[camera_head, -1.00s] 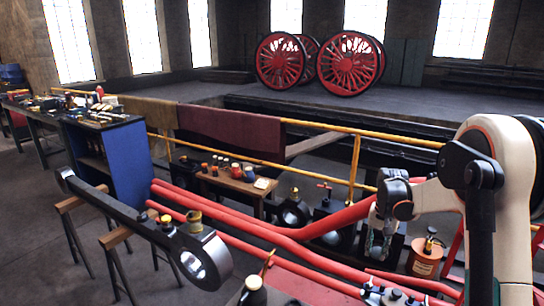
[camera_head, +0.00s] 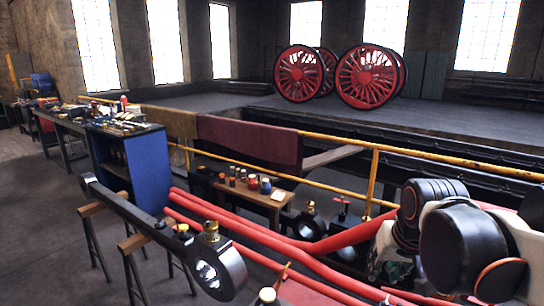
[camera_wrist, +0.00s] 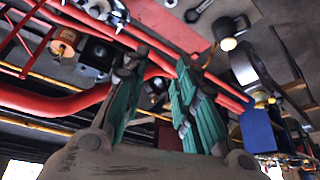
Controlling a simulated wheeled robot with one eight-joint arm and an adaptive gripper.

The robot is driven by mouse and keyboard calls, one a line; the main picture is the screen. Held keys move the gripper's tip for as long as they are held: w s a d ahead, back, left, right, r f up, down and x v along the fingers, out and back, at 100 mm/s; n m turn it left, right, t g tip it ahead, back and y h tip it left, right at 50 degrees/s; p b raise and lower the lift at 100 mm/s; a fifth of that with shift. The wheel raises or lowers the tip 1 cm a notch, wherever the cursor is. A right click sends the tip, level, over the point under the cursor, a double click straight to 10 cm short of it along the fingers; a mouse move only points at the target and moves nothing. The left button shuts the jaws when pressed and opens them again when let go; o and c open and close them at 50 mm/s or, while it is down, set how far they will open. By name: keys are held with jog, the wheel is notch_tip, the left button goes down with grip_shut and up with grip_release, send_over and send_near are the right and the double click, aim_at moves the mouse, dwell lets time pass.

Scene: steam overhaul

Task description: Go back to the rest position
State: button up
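My gripper (camera_wrist: 157,72) shows in the wrist view with its two green-padded fingers apart and nothing between them. In the head view my arm is folded at the lower right, and its links hide most of the gripper. A part of the gripper shows low beside the red rods. The wrist view is tilted, with the windows at its bottom edge.
Long red rods (camera_head: 240,232) and a dark connecting rod (camera_head: 136,220) on trestles lie in front. A blue cabinet (camera_head: 146,172), a small wooden bench (camera_head: 272,199) and a yellow railing (camera_head: 340,139) stand behind. Grey floor (camera_head: 40,235) is clear at left.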

jog(key=s+a+f+n+t, duration=0.1)
jog(key=s+a, duration=0.1)
jog(key=s, duration=0.3)
jog(key=s+a+f+n+t, duration=0.1)
jog(key=s+a+f, duration=0.1)
jog(key=s, duration=0.4)
jog(key=shift+f+b, duration=0.15)
jog(key=shift+b, duration=0.15)
